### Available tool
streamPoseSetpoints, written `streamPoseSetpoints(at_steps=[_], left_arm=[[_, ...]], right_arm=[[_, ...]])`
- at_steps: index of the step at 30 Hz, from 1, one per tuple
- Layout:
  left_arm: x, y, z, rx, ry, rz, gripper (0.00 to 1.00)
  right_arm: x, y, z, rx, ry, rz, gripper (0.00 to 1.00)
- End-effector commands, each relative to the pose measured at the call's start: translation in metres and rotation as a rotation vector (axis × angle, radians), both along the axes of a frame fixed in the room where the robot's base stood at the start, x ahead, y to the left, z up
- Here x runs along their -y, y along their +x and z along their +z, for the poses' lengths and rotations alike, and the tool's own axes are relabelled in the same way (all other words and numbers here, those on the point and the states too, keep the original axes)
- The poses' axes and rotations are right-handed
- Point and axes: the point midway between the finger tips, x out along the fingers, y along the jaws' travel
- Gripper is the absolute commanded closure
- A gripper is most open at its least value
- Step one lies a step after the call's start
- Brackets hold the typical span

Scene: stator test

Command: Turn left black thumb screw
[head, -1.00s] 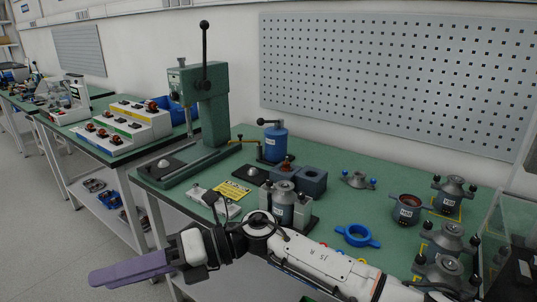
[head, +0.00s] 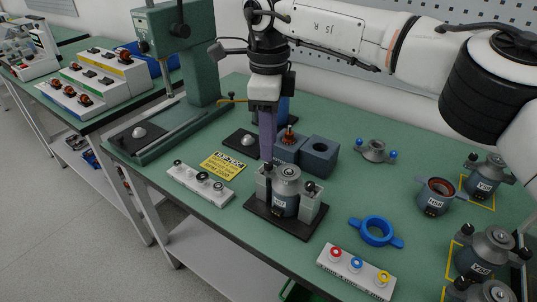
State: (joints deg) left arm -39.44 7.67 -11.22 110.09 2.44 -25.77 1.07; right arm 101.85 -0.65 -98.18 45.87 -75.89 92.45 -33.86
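The stator fixture (head: 307,212) stands on a dark base plate near the table's front edge, with a grey metal stator part (head: 286,190) between its pale side blocks. The left black thumb screw (head: 268,172) sits on the left block, directly below my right gripper. The right black thumb screw (head: 312,188) is on the other block. My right gripper (head: 267,157) points straight down, its purple fingers seen edge-on with tips at or just above the left thumb screw. I cannot tell if they touch or grip it. My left gripper is not in view.
Grey-blue blocks (head: 320,157) stand just behind the fixture. A white strip with black knobs (head: 201,185) lies left, and a strip with coloured rings (head: 355,272) lies front right beside a blue ring (head: 376,231). A green press (head: 190,55) stands at back left.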

Motion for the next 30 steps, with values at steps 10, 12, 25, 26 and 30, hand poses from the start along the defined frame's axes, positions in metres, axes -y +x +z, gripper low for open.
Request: streamPoseSetpoints(at_steps=[10,12,25,26,30], left_arm=[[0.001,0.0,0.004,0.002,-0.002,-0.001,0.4],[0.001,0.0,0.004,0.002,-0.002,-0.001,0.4],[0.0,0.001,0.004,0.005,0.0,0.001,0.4],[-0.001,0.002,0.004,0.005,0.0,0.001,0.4],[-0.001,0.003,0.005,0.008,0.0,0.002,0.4]], right_arm=[[0.0,0.0,-0.047,-0.002,0.002,0.0,0.66],[0.0,0.0,-0.05,-0.001,0.002,0.0,0.66],[0.0,0.0,-0.051,0.0,0.003,0.0,0.93],[0.0,0.0,-0.051,0.0,0.003,0.0,0.98],[-0.001,0.0,-0.051,0.0,0.003,-0.001,1.0]])
